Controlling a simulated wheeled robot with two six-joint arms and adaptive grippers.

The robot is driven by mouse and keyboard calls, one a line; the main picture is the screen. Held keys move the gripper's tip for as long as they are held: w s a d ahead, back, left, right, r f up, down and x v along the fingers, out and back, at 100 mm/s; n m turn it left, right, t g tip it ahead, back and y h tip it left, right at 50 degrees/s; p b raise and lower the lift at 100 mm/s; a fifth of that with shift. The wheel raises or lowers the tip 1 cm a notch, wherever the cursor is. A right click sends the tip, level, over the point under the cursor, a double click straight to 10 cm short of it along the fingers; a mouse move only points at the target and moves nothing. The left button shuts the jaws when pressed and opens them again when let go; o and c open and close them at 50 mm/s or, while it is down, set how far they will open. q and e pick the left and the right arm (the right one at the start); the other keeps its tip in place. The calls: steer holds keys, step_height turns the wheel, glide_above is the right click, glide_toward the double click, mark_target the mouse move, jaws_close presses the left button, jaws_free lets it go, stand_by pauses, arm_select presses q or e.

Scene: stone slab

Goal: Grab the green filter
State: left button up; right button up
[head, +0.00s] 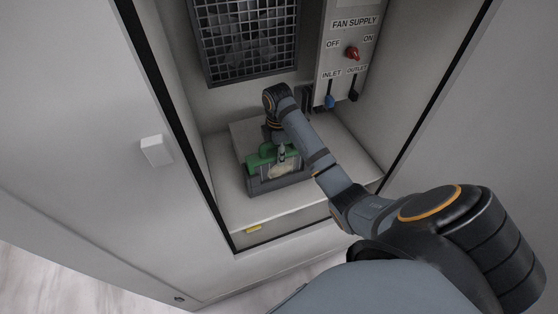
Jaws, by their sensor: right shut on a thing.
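The green filter (259,161) sits inside the open cabinet, in a dark grey holder (268,186) on the cabinet floor. My right arm reaches in from the lower right. My right gripper (281,153) points down onto the filter and is shut on it. The fingertips are small and partly hidden against the filter. A pale panel shows on the front of the filter. I cannot tell whether the filter is lifted clear of the holder. My left gripper is not in view.
A fan behind a grille (248,40) is on the cabinet's back wall. A fan supply panel (345,50) with a red knob (352,53) and blue and black levers is at the right. The cabinet's side walls are close. A door with a handle (156,151) stands at the left.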

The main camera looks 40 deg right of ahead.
jaws_close()
steer(key=shift+r, duration=0.1)
